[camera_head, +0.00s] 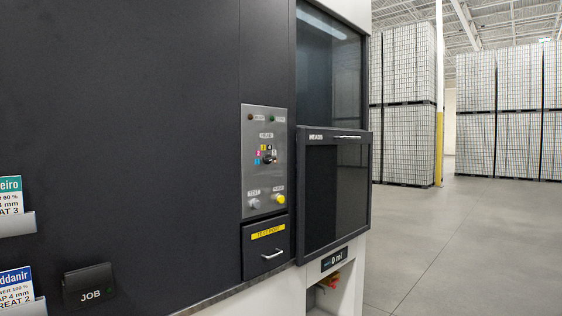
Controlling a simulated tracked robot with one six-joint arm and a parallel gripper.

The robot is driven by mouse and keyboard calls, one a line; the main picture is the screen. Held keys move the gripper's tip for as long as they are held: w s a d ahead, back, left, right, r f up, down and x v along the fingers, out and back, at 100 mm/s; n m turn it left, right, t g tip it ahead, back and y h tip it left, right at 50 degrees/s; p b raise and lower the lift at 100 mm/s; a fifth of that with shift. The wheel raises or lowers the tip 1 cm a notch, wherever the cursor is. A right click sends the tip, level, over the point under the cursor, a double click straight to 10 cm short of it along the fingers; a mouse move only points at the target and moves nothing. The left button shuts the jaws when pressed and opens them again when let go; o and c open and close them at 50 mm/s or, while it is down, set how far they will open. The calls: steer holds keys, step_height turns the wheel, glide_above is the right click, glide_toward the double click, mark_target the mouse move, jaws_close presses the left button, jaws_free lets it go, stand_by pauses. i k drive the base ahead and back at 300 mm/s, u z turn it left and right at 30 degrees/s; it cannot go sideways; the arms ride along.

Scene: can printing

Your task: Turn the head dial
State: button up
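The head dial (268,158) is a small dark knob on a grey metal control panel (263,180) on the black machine front. Small coloured number marks ring it, and a label that seems to read HEAD sits above it. The dial's exact pointing direction is too small to read. Two small indicator lamps are at the panel's top. A pale button and a yellow button (279,199) are at its bottom. My gripper is not in view, and nothing touches the dial.
A drawer with a yellow label (268,234) and handle is below the panel. The HEADS door (334,190) stands out to the right. A JOB box (90,288) and cards in holders are at left. Open grey floor (450,240) and stacked pallets (408,110) lie right.

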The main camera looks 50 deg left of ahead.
mark_target(267, 159)
steer(key=z, duration=0.05)
steer(key=i, duration=2.6)
steer(key=u, duration=2.65)
